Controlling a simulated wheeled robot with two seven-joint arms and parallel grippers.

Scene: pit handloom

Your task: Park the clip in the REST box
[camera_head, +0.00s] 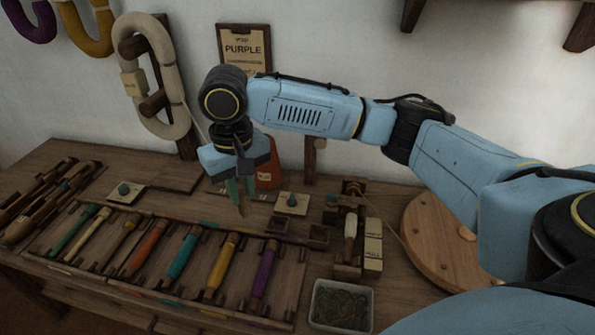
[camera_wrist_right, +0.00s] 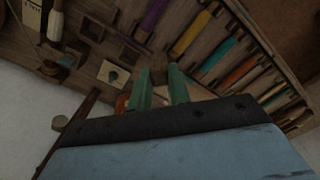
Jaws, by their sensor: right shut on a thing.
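My right gripper (camera_head: 241,196) hangs over the back of the workbench, with its green fingers pointing down. It is shut on a small brown thing, probably the clip, which is mostly hidden by the fingers and hard to make out. In the right wrist view, a bit of brown shows between the green fingertips (camera_wrist_right: 162,82). Two small open wooden boxes, a left one (camera_head: 277,223) and a right one (camera_head: 319,236), stand to the right of the gripper. I cannot read which is the REST box. My left gripper is not in view.
A rack of coloured bobbins (camera_head: 182,257) fills the bench front. A pale plate with a knob (camera_head: 292,203) lies right of the gripper. A winder (camera_head: 350,230), a grey tray (camera_head: 341,306) and a round wooden disc (camera_head: 440,245) stand farther right. An orange pouch (camera_head: 268,176) is behind.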

